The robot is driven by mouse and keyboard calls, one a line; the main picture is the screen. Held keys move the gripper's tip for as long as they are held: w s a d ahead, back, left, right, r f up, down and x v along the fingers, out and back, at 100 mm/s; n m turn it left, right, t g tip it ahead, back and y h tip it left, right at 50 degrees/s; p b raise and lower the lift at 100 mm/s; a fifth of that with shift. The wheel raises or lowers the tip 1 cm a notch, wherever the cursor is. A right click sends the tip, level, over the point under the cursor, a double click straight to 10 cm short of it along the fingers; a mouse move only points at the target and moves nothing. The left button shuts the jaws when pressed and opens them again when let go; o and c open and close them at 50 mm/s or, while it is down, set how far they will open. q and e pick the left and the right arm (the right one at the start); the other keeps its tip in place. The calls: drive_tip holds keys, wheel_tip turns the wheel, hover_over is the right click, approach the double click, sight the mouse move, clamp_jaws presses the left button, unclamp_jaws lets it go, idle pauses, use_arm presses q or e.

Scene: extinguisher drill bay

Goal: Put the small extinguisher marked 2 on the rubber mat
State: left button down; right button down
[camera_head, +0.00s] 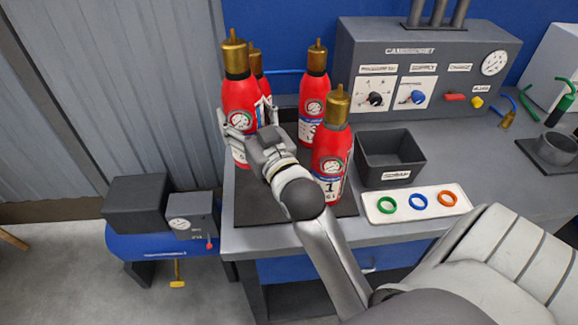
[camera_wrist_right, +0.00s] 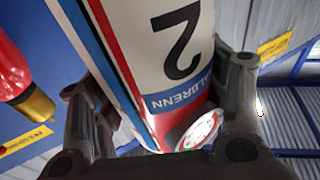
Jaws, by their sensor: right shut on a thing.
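The small extinguisher marked 2 (camera_wrist_right: 170,60) is red with a white label and a dial, and fills the middle of the right wrist view. In the head view it is the left red bottle (camera_head: 237,92) with a brass top, upright. My right gripper (camera_head: 250,125) is shut around its body, a finger on each side. A dark mat (camera_head: 252,208) lies on the bench under the bottles. The held bottle's base is partly hidden by the gripper, so I cannot tell whether it touches the mat. My left gripper is not in view.
The extinguisher marked 1 (camera_head: 332,150) stands close right of my wrist. Another red bottle (camera_head: 314,90) stands behind it, and one more brass-topped bottle (camera_head: 256,65) behind the held one. A dark bin (camera_head: 390,178) and a white tray of rings (camera_head: 455,203) are to the right.

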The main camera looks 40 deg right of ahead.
sight(247, 100)
drive_tip(key=shift+m+h, duration=0.3)
drive_tip(key=shift+h, duration=0.1)
drive_tip(key=shift+w+d+f+b, duration=0.15)
drive_tip(key=shift+w+d+f, duration=0.15)
drive_tip(key=shift+f, duration=0.9)
drive_tip(key=shift+w+d+f+b, duration=0.15)
drive_tip(key=shift+d+f+b, duration=0.1)
drive_tip(key=shift+f, duration=0.9)
drive_tip(key=shift+w+d+f+b, duration=0.1)
drive_tip(key=shift+w+d+f, duration=0.2)
drive_tip(key=shift+f, duration=0.9)
drive_tip(key=shift+c, duration=1)
unclamp_jaws()
drive_tip(key=shift+s+f, duration=0.15)
drive_tip(key=shift+f, duration=0.2)
drive_tip(key=b+v, duration=0.2)
drive_tip(key=v, duration=1)
